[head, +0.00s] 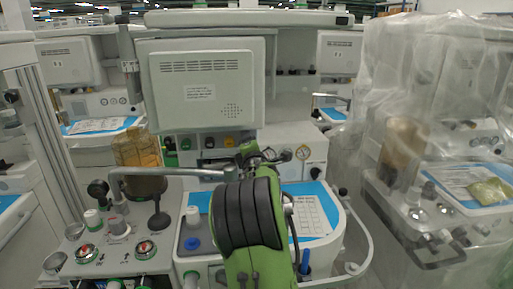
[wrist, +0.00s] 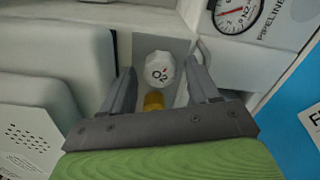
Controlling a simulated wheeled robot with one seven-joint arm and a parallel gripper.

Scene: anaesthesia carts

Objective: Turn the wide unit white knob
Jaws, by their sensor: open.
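A white faceted knob (wrist: 159,69) marked O2 sits on a grey panel in the wrist view. A yellow round part (wrist: 153,101) shows just below it. My gripper (wrist: 161,72) is open, with one dark finger on each side of the knob. I see gaps between the fingers and the knob, and I cannot tell how deep the tips reach. In the head view my green arm reaches to the front of the wide central unit (head: 200,84), and I cannot make out this knob there.
A pressure gauge (wrist: 234,11) marked PIPELINE is right of the knob. The unit's blue-topped tray (head: 332,206) and a curved rail (head: 366,240) are near my arm. A plastic-covered cart (head: 436,70) stands right. A metal bar (head: 150,171) crosses left of my arm.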

